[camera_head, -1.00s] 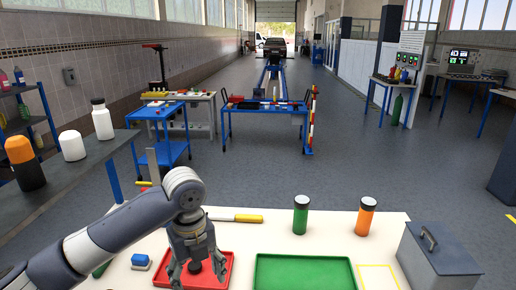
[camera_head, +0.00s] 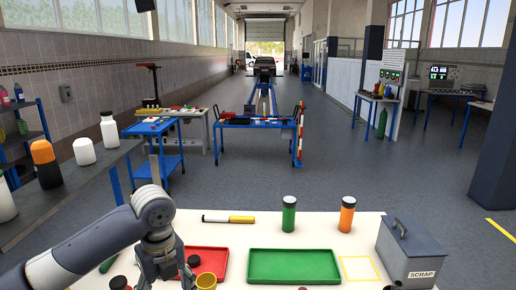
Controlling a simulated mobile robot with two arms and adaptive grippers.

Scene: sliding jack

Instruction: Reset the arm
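My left arm comes in from the lower left and its gripper (camera_head: 165,280) points down near the front left of the white table (camera_head: 345,225). Its fingers look spread, with nothing seen between them; the tips are close to the bottom edge of the picture. The gripper covers the left part of a red tray (camera_head: 215,264). A dark round-topped piece (camera_head: 194,261) stands in the tray just right of the gripper.
A yellow cup (camera_head: 206,281) is close right of the gripper. A green tray (camera_head: 293,264), a green bottle (camera_head: 288,216), an orange bottle (camera_head: 346,216), a yellow-handled tool (camera_head: 230,219) and a grey scrap box (camera_head: 408,252) share the table. A grey shelf (camera_head: 45,205) runs along the left.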

